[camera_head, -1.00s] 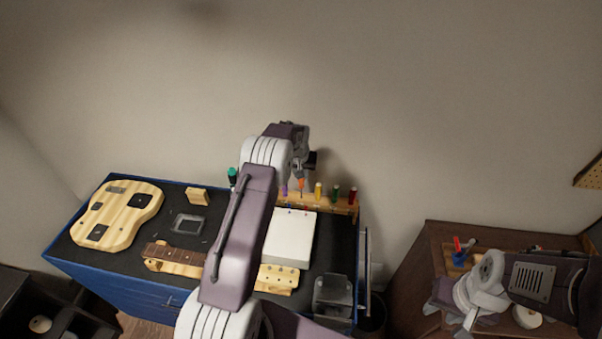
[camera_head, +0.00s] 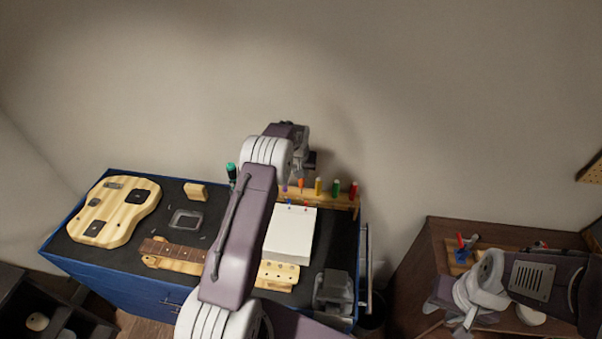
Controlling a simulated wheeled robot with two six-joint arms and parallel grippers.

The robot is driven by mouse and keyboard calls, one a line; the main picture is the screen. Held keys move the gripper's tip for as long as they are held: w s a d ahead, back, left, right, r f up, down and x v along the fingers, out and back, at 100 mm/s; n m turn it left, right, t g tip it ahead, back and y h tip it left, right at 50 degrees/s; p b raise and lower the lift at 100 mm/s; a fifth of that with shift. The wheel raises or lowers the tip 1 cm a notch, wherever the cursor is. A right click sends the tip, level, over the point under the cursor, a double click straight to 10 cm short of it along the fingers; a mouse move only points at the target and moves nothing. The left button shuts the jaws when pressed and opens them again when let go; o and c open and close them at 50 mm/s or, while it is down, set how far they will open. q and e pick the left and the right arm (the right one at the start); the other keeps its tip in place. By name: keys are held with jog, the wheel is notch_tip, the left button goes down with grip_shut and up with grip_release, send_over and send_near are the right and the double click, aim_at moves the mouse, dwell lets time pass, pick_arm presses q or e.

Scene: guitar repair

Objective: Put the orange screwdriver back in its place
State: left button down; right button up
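The orange screwdriver (camera_head: 300,185) stands upright at the wooden rack (camera_head: 342,202), in line with the other handles, between a purple one and a yellow one. My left gripper (camera_head: 301,172) points down just above the orange handle. Its fingers are small and partly hidden by my own arm, so I cannot tell whether they touch the handle. My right gripper (camera_head: 449,318) is over the brown table at the right, away from the rack. Its fingers look spread, with nothing seen between them.
Yellow (camera_head: 318,187), green (camera_head: 336,188) and red (camera_head: 353,189) handles stand close by in the rack. A white box (camera_head: 290,235) lies in front of it. A guitar body (camera_head: 117,212) and neck (camera_head: 172,252) lie on the blue workbench (camera_head: 75,262). My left arm hides the bench's middle.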

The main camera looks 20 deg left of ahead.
aim_at(301, 183)
pick_arm(q)
jog(key=shift+f+b, duration=1.3)
jog(key=shift+f, duration=0.3)
jog(key=c, duration=1.2)
grip_release()
jog(key=shift+r, duration=0.1)
